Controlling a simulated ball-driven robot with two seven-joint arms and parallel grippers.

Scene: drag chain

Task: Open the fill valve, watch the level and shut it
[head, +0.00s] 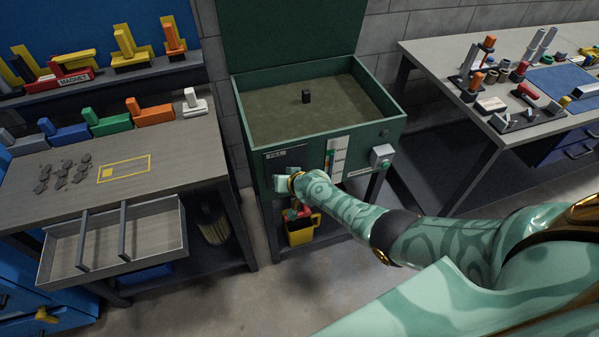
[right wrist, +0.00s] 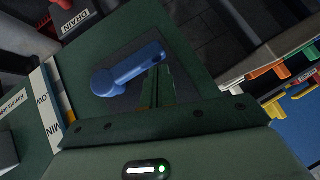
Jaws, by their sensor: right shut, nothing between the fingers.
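The green tank (head: 395,121) has a FILL plate (head: 270,165) on its front. In the right wrist view the fill valve is a blue lever (right wrist: 140,65) on a dark grey plate, its rounded hub at left and its arm slanting up to the right. My right gripper (head: 281,184) is shut and empty in front of the FILL plate. In the right wrist view its fingertips (right wrist: 160,85) are just beside the lever's arm; I cannot tell if they touch it. My arm and hand hide the lever in the head view. The level gauge (head: 334,155) is right of the plate. My left gripper is out of view.
A black float (head: 306,96) shows in the tank's brownish contents. A red part marked DRAIN (right wrist: 70,15) is below the valve.

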